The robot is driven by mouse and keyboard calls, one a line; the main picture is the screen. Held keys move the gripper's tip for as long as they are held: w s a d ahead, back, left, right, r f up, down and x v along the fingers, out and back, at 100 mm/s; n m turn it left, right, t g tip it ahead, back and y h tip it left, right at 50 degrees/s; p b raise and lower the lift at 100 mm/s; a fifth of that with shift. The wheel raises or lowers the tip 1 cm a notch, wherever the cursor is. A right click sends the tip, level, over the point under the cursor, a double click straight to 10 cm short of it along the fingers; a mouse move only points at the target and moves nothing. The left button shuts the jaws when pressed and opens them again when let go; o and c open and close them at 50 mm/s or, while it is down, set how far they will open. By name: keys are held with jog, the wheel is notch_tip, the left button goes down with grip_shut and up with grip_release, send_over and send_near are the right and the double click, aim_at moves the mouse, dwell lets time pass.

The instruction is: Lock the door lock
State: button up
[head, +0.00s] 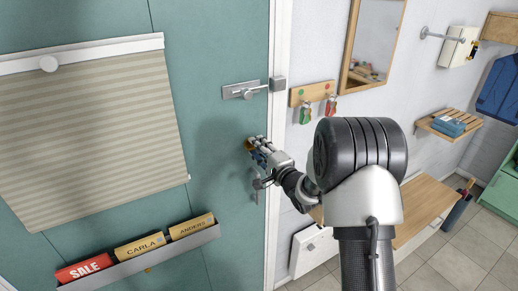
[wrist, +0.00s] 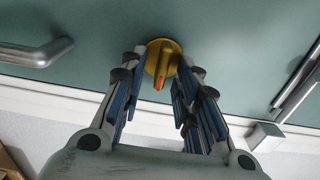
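The door lock is a round brass knob (wrist: 154,58) with a raised grip and an orange mark, on the teal door (head: 217,50). In the wrist view it sits at the top centre, between my fingertips. My gripper (head: 256,147) is at the door's right edge in the head view and mostly hides the knob there. In the wrist view my gripper (wrist: 163,62) is open, with one finger on each side of the knob. Whether the fingers touch the knob is not clear. The orange mark points down, towards the gripper, in the wrist view.
A lever handle (head: 258,190) is just below my gripper; it also shows in the wrist view (wrist: 35,55). A metal slide bolt (head: 250,90) is above. The white door frame (head: 279,40) runs close on the right. A key rack (head: 313,93) hangs on the wall beyond.

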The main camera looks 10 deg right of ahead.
jog(key=v, duration=1.2)
